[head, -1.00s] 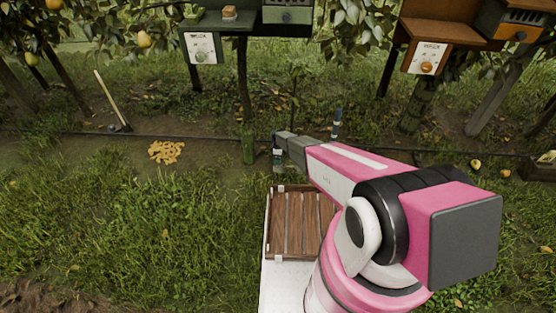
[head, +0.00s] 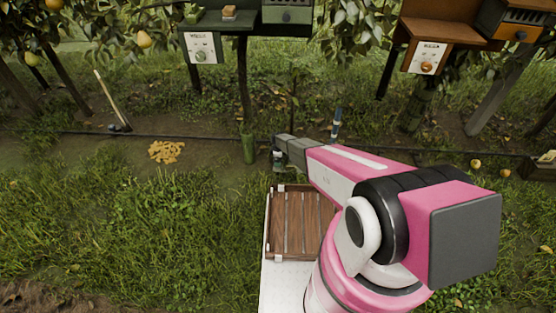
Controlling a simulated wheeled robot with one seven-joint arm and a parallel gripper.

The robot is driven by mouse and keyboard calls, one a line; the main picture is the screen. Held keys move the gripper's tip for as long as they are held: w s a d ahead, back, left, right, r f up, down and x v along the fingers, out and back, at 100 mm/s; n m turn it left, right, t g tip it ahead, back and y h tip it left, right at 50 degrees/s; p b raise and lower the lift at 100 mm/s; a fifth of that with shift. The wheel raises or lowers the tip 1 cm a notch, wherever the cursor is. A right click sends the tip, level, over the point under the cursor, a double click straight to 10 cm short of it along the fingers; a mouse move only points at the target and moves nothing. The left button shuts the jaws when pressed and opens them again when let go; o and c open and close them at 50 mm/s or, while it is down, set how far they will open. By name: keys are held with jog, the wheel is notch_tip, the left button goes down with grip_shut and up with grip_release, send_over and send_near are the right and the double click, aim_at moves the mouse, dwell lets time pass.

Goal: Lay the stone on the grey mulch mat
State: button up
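My gripper (head: 277,161) is at the end of my pink and white arm, low over the ground just beyond the slatted wooden crate. It is small and partly hidden by my wrist, so I cannot tell whether its fingers are open or shut, or whether they hold anything. I cannot make out the stone in the head view. I cannot make out the grey mulch mat either; my arm covers much of the ground at the right centre.
The wooden crate (head: 268,222) looks empty. A green tube (head: 248,148) stands left of my gripper, and a blue and white stake (head: 336,124) stands behind. A woodchip pile (head: 166,152) and a long-handled tool (head: 112,100) are left. A dark hose crosses behind. Grass at left is open.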

notch_tip(320, 180, up, 12)
jog(key=s+d+r+m, duration=0.6)
jog(key=s+r, duration=0.5)
jog(key=r, duration=0.2)
jog(key=s+d+r+m, duration=0.5)
jog(key=s+d+r, duration=0.4)
jog(key=r, duration=0.5)
jog(key=s+d+r+m, duration=0.6)
jog(key=s+d+r, duration=0.2)
jog(key=s+r, duration=0.6)
jog(key=shift+d+m, duration=0.25)
jog(key=shift+m, duration=0.05)
